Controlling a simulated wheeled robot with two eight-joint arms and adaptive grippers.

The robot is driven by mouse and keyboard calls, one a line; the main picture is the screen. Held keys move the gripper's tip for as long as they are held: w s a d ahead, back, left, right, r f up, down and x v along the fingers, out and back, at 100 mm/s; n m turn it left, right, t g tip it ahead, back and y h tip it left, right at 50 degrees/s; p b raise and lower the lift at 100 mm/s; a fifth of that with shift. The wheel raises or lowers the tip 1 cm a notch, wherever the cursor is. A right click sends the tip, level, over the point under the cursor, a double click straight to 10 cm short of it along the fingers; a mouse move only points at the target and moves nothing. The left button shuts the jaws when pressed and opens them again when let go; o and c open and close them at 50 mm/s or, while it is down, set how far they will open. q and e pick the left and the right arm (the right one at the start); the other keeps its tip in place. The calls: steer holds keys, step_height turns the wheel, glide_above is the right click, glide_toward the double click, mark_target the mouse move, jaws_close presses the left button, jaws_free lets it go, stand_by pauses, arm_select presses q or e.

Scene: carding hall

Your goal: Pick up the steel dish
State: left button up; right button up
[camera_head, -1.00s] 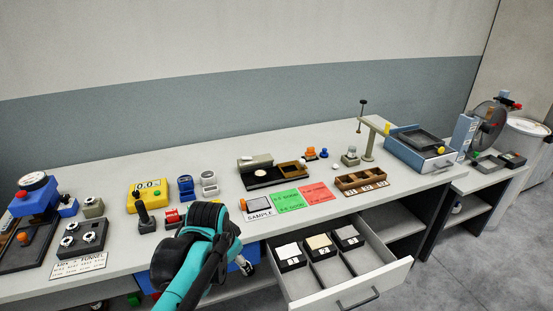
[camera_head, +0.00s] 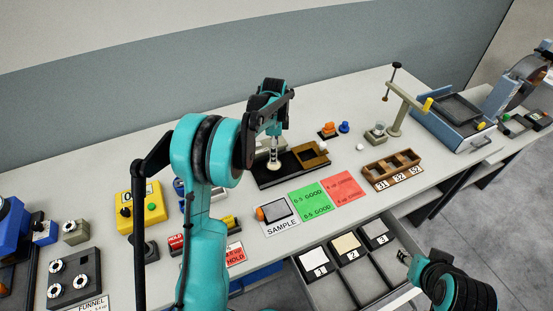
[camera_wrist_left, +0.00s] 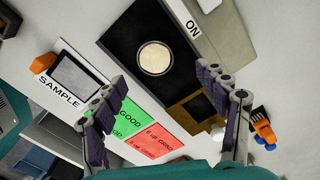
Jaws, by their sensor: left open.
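A round pale disc with a thin rim, perhaps the steel dish (camera_wrist_left: 155,58), lies on a black-based device in the left wrist view. In the head view it shows under my left gripper, partly hidden (camera_head: 273,167). My left gripper (camera_head: 274,157) is open and points down above it. In the left wrist view its fingers (camera_wrist_left: 158,80) are spread and empty, with the disc just beyond the tips. My right gripper (camera_head: 404,257) is at the lower right, by the open drawer; its jaws are too small to judge.
The black-based device (camera_wrist_left: 130,32) has a grey block marked ON and a brown tray (camera_wrist_left: 190,110). A SAMPLE pad (camera_head: 278,209), green card (camera_head: 311,200) and red card (camera_head: 344,188) lie in front. A wooden rack (camera_head: 392,165) stands right. The drawer (camera_head: 345,288) is open.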

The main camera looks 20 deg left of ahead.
mark_target(274, 167)
arm_select(q)
steer(key=shift+s+d+f, duration=0.15)
steer(key=shift+s+f, duration=0.05)
steer(key=shift+f, duration=0.75)
steer(key=f+b, duration=0.2)
steer(key=f, duration=0.3)
steer(key=shift+s, duration=0.2)
steer(key=shift+r, duration=0.1)
steer(key=c, duration=1.4)
steer(key=shift+r, duration=0.1)
